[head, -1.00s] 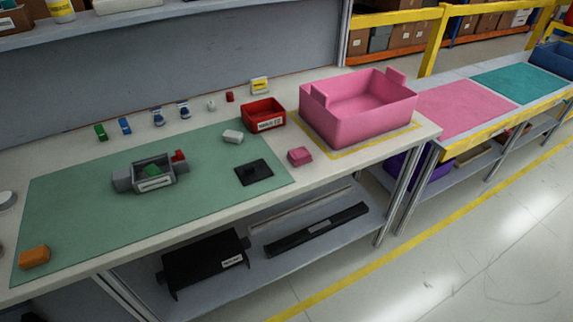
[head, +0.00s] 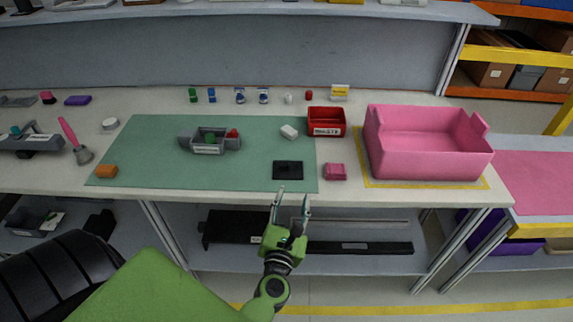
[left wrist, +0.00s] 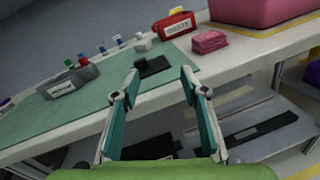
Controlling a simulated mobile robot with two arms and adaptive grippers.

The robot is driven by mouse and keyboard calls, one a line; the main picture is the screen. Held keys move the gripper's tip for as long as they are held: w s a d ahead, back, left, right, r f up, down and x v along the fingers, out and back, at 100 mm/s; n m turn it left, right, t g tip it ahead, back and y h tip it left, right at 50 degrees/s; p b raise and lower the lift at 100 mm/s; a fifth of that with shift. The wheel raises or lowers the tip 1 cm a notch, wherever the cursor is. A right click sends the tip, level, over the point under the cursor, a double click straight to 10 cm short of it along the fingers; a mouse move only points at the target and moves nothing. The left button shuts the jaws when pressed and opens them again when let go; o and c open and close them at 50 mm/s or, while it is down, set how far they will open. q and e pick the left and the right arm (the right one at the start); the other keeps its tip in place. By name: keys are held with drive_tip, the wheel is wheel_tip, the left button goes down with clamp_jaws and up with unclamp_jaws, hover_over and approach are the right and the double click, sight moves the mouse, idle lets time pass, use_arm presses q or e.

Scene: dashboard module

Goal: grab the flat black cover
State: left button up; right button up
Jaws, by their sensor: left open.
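The flat black cover (head: 288,170) lies on the green mat (head: 155,145) near its front right corner. It has a small raised part on top. In the left wrist view the cover (left wrist: 153,66) lies ahead, beyond the fingertips. My left gripper (head: 291,196) is open and empty, in front of the table's front edge, just nearer than the cover and apart from it. In the left wrist view its two teal-padded fingers (left wrist: 160,85) are spread wide. My right gripper is not in view.
A grey housing (head: 208,142) sits on the mat. A white block (head: 289,131), a red bin (head: 326,121), a pink block (head: 335,172) and a large pink crate (head: 425,155) are nearby. Dark parts (head: 362,247) lie on the lower shelf.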

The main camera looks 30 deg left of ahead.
sight(284, 166)
use_arm(q)
drive_tip(key=w+a+n, duration=0.1)
drive_tip(key=w+a, duration=0.1)
drive_tip(key=w+a+n+g+y, duration=0.1)
drive_tip(key=a+n, duration=0.1)
drive_tip(key=a, duration=0.1)
drive_tip(key=w+a+n+y, duration=0.1)
drive_tip(key=w+a+n, duration=0.1)
drive_tip(key=shift+w+a+f+p, duration=0.1)
drive_tip(key=shift+w+a+p, duration=0.1)
drive_tip(key=shift+w+p, duration=0.2)
drive_tip(key=x, duration=0.4)
drive_tip(key=shift+w+f, duration=0.1)
drive_tip(key=shift+w, duration=0.2)
drive_tip(key=shift+w+a+f, duration=0.1)
drive_tip(key=shift+w+a, duration=0.2)
drive_tip(key=shift+w, duration=0.15)
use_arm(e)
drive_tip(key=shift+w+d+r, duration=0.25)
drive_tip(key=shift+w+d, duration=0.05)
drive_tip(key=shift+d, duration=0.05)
use_arm(q)
clamp_jaws()
